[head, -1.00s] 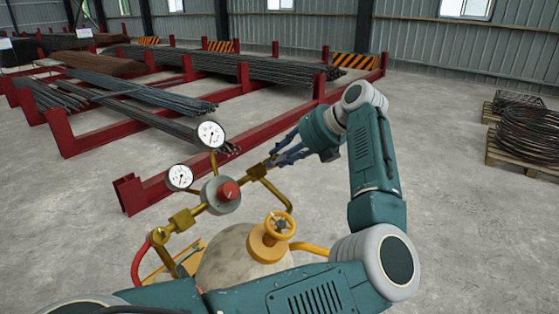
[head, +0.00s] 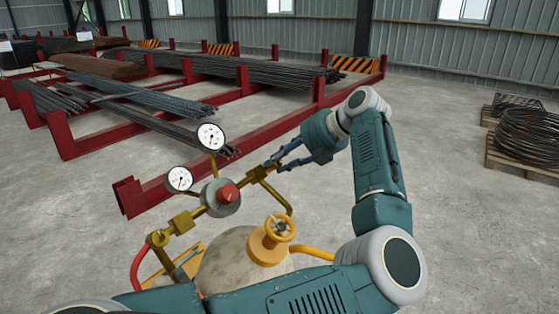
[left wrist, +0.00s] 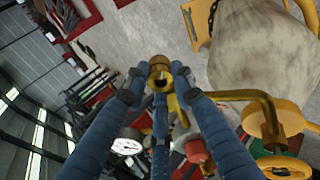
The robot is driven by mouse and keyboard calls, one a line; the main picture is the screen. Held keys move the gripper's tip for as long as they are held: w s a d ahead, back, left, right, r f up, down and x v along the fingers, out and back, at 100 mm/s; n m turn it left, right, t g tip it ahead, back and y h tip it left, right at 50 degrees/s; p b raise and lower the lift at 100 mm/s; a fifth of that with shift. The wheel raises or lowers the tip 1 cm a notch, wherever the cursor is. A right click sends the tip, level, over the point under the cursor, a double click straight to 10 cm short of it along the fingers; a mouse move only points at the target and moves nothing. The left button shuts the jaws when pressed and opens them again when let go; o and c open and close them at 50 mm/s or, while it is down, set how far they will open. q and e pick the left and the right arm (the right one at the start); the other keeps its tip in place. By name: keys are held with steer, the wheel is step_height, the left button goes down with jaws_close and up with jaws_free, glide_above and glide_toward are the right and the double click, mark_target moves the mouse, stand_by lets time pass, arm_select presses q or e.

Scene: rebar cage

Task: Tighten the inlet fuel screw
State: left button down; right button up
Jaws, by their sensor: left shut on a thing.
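A brass pipe assembly stands over a worn beige tank (head: 222,268). At its upper right end is a brass fitting (head: 257,173), taken to be the inlet fuel screw. My left gripper (head: 272,162) reaches it from the right, and its blue fingers close around the fitting's end. In the left wrist view the fingers (left wrist: 158,80) are on either side of the brass end (left wrist: 158,70). The fingers hide part of the fitting, so its seating cannot be told. My right gripper is not in view.
A regulator with a red knob (head: 228,193) and two white gauges (head: 210,136) (head: 179,179) sits left of my gripper. A yellow handwheel (head: 279,228) tops the tank. A red rack (head: 160,195) with rebar stands behind.

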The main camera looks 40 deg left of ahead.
arm_select(q)
steer(key=shift+w+r, duration=0.1)
steer(key=shift+r, duration=0.2)
steer(key=c, duration=1.7)
jaws_free()
steer(key=shift+o, duration=1.2)
steer(key=shift+f, duration=0.1)
steer(key=shift+w+f, duration=0.1)
steer(key=v, duration=1.2)
steer(key=shift+f, duration=0.1)
